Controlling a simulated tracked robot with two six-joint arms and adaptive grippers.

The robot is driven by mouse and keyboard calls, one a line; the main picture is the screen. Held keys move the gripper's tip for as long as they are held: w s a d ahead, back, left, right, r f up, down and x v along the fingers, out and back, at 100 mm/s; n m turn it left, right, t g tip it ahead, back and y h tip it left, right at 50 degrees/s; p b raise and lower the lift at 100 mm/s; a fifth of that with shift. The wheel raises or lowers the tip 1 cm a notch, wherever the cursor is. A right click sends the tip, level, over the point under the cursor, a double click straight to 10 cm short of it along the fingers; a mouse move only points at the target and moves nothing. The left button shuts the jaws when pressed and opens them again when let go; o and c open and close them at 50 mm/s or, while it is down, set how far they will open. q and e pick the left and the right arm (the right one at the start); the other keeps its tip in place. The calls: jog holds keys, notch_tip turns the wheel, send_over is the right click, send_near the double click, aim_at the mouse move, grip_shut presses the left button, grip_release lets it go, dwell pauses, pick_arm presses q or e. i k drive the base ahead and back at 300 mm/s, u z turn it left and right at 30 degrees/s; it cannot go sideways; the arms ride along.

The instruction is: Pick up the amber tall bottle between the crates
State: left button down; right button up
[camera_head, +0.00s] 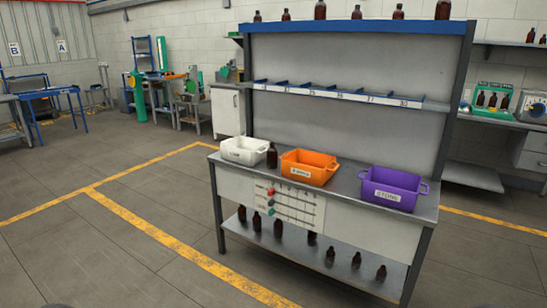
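A dark amber bottle (272,157) stands upright on the workbench top (345,184), between the white crate (229,152) on its left and the orange crate (303,171) on its right. It is close to both crates; I cannot tell whether it touches either. A purple crate (399,192) stands farther right on the same top, with a gap between it and the orange crate. The crates carry small labels on their fronts. Neither of my grippers shows in the head view.
More dark bottles stand on the lower shelf (350,284) and on the blue top beam (345,27). A divided label rail (335,94) crosses the back panel. The floor (90,240) in front and left is clear, with yellow lines. Other benches stand behind.

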aim_at(272, 153)
jog(key=i, duration=1.7)
jog(key=u, duration=0.3)
jog(key=i, duration=1.45)
jog(key=u, duration=0.35)
